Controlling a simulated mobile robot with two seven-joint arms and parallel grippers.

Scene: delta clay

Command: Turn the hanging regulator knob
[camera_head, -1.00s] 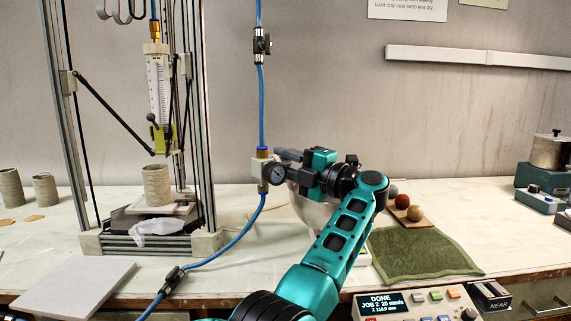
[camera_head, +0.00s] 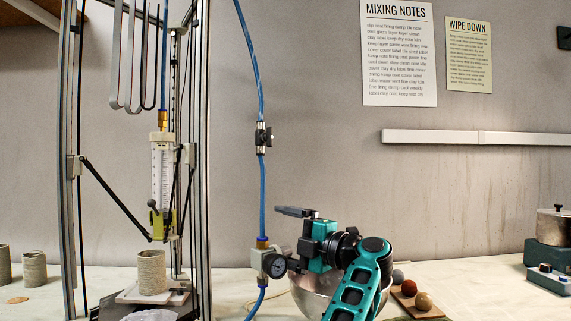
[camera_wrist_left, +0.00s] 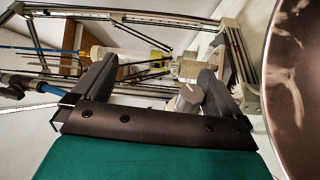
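The regulator (camera_head: 260,261) hangs on a blue hose (camera_head: 262,200). It is a pale block with a brass fitting on top and a round dial gauge (camera_head: 275,266) on its front. My left gripper (camera_head: 287,238) is just right of it, with one dark finger above the gauge's height and the other near the gauge. In the left wrist view the two fingers stand wide apart (camera_wrist_left: 158,85). A grey round part, perhaps the regulator knob (camera_wrist_left: 187,99), shows between them, close to the right finger. Contact cannot be told. My right gripper is not in view.
A metal frame (camera_head: 203,150) with a clear syringe (camera_head: 162,180) and a ribbed clay cylinder (camera_head: 151,272) stands to the left. A bowl (camera_head: 312,300) sits behind my arm, with several balls beside it. A valve (camera_head: 263,137) is higher on the hose.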

